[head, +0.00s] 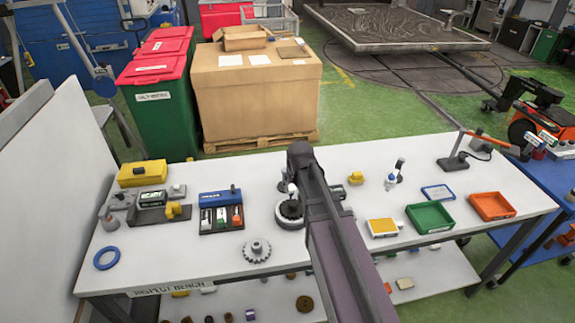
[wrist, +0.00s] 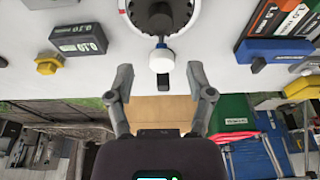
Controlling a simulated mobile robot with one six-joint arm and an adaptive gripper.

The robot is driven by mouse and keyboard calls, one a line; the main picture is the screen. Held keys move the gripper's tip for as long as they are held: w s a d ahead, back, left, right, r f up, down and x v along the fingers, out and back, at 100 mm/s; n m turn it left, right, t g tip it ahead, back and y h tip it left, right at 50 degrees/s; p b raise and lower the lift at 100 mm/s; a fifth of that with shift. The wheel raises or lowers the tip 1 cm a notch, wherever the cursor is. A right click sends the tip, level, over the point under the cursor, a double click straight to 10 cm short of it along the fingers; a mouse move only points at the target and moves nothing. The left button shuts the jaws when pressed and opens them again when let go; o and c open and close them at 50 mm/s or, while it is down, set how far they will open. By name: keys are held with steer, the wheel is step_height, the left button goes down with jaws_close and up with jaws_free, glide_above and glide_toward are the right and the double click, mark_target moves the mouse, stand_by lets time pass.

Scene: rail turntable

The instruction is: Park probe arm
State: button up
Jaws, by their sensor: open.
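A round turntable gauge with a pale outer ring and dark centre (head: 290,213) stands on the bench, partly hidden behind my arm in the head view. In the wrist view its ring (wrist: 128,8) shows at the top. A dark arm with a white knob (wrist: 162,60) and a short black end, which looks like the probe arm, reaches out from its centre. My gripper (wrist: 160,80) is open, with one finger on each side of the black end. The knob lies just beyond the fingertips, and no finger is seen touching it. In the head view my gripper is hard to make out.
On the white bench (head: 200,262) are a blue-lidded gauge case (head: 221,198), a gear (head: 257,250), a blue ring (head: 106,258), a yellow box (head: 143,173), a green tray (head: 430,232) and an orange tray (head: 491,206). A dark block (wrist: 78,40) lies left in the wrist view.

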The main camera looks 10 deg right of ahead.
steer(key=w+r+t+p, duration=0.1)
steer(key=w+r+p, duration=0.3)
steer(key=w+r, duration=0.2)
steer(key=shift+w+r+t, duration=0.3)
steer(key=shift+w, duration=0.6)
steer(key=shift+f, duration=0.15)
steer(key=b+x, duration=1.2)
steer(key=x, duration=0.1)
steer(key=shift+f, duration=0.25)
steer(key=shift+c, duration=0.2)
jaws_close()
